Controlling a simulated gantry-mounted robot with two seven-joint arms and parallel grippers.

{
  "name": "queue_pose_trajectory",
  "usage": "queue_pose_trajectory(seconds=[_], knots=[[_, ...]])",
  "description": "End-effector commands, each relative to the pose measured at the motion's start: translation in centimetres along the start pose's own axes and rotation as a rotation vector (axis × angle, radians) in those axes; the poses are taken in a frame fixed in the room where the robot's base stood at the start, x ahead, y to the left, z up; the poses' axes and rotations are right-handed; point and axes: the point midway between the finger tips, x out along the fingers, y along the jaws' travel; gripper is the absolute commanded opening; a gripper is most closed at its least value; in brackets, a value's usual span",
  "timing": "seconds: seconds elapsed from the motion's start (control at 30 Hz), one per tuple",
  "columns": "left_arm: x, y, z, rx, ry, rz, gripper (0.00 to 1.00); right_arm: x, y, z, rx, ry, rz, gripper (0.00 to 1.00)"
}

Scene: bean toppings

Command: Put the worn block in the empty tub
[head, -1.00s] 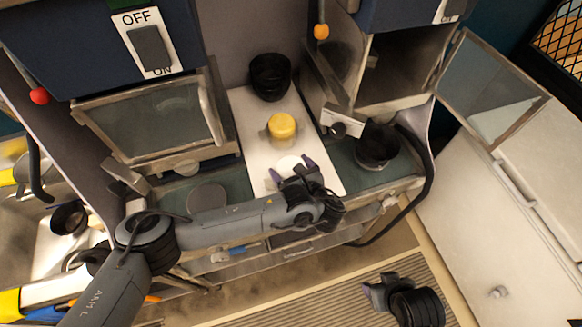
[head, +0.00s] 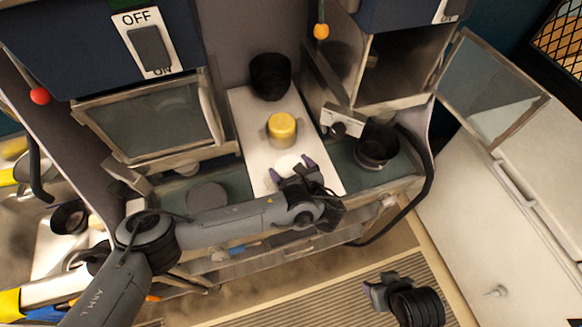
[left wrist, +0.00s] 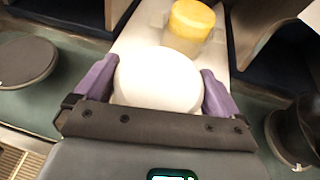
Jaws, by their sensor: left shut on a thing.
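My left gripper (head: 292,167) is over the white board, its purple fingers closed on either side of a round white thing (head: 289,163). In the left wrist view the white thing (left wrist: 158,80) fills the space between the fingers; its sides are hidden. A tub with a yellow top (head: 282,128) stands just beyond it on the board, apart from the gripper; its lower part looks see-through in the left wrist view (left wrist: 192,28). I cannot make out a worn block or tell which tub is empty. My right gripper (head: 376,292) is low at the bottom right, its opening unclear.
A black bowl stack (head: 270,77) stands at the back of the white board (head: 252,108). Another black bowl (head: 376,148) stands to the right, and one (head: 69,217) at far left. The right cabinet's glass door (head: 492,88) hangs open. A dark disc (head: 207,197) lies left of the board.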

Motion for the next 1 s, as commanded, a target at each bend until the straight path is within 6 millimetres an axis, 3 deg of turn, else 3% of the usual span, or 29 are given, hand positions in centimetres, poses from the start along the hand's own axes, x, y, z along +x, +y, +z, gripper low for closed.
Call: queue_pose_trajectory(seconds=[1.0], knots=[[0.5,0.0,-1.1,-0.001,-0.001,0.0,0.55,0.9,0.1,0.3,-0.004,-0.001,0.003,0.58]])
